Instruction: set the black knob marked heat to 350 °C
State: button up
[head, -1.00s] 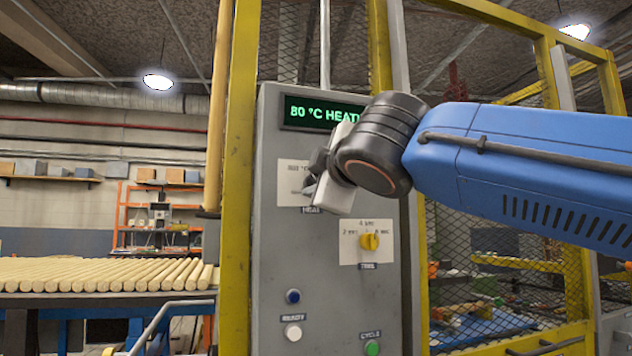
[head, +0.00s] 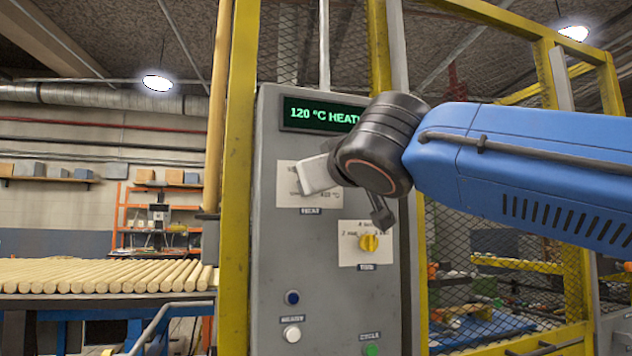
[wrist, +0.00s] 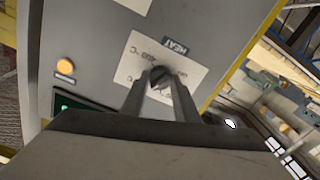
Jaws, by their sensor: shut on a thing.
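The black heat knob (wrist: 160,76) sits on a white scale plate in the wrist view, and my gripper (wrist: 163,82) is shut on it. In the head view my gripper (head: 318,175) covers the knob, and part of the white heat plate (head: 287,190) shows around it. The green display (head: 305,114) above reads "120 °C HEAT", its right end hidden by my wrist. The scale's numbers are mostly covered or too small to read.
Below on the grey panel (head: 270,250) are a yellow timer knob (head: 369,243), a blue button (head: 292,297), a white button (head: 292,333) and a green button (head: 371,350). A yellow post (head: 237,180) stands left of the panel. Wooden rods (head: 110,276) lie at the left.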

jog(key=shift+f+m, duration=0.15)
jog(key=shift+m, duration=1.55)
jog(key=o, duration=1.1)
jog(key=shift+c, duration=0.2)
jog(key=shift+s+d, duration=0.1)
jog(key=shift+s, duration=0.05)
jog(key=v, duration=1.7)
